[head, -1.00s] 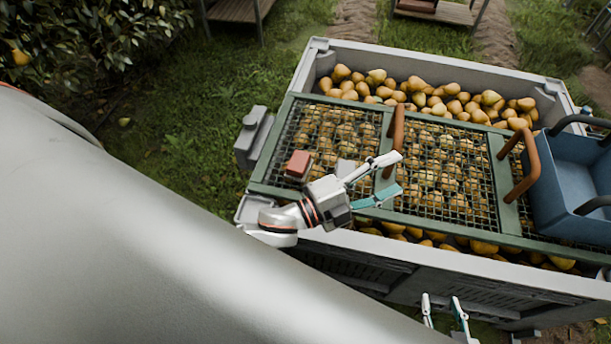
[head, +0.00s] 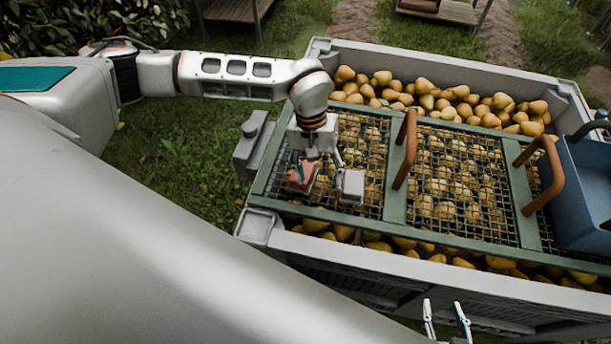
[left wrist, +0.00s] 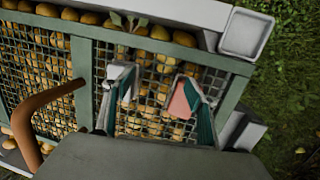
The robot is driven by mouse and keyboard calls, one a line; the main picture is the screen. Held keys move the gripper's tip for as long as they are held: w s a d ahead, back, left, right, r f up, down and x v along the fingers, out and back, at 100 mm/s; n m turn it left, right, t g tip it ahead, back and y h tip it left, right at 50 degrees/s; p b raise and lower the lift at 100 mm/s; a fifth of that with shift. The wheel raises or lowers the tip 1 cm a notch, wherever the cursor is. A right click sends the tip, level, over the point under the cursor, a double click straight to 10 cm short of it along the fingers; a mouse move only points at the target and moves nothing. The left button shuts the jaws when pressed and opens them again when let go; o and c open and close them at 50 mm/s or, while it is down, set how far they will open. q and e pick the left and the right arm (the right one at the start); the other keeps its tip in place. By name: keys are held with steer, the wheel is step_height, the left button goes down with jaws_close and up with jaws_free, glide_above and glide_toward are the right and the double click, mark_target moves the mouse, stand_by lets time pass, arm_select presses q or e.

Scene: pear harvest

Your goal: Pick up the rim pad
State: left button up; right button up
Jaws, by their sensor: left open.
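Two small blocks lie on the wire mesh of the green frame (head: 395,205), and I cannot tell which is the rim pad. One is reddish (head: 302,178); the other is grey (head: 353,187), to its right. My left gripper (head: 322,170) points down over the mesh, open, with one finger partly covering the red block and the other beside the grey block. In the left wrist view the red block (left wrist: 180,103) shows just inside the right finger; a pale grey shape is at the left finger. My right gripper (head: 446,308) is open and empty at the bottom edge.
The frame lies across a grey bin (head: 450,68) full of pears (head: 440,95). Two brown handles (head: 405,150) (head: 545,175) arch above it. A blue crate (head: 585,195) stands at the right. A grey fitting (head: 255,145) is at the bin's left side.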

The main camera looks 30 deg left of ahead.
arm_select(q)
steer(key=w+a, duration=0.1)
steer(key=a, duration=0.1)
steer(key=w+a+y, duration=0.1)
steer(key=a, duration=0.1)
steer(key=w+a+m+y, duration=0.1)
steer(key=a, duration=0.1)
steer(key=shift+w+a+r+t, duration=0.1)
steer(key=shift+r+t, duration=0.15)
steer(key=shift+t, duration=0.15)
steer(key=shift+a+f+b, duration=0.1)
steer(key=shift+f+b, duration=0.55)
steer(key=shift+f, duration=2.95)
steer(key=c, duration=1.2)
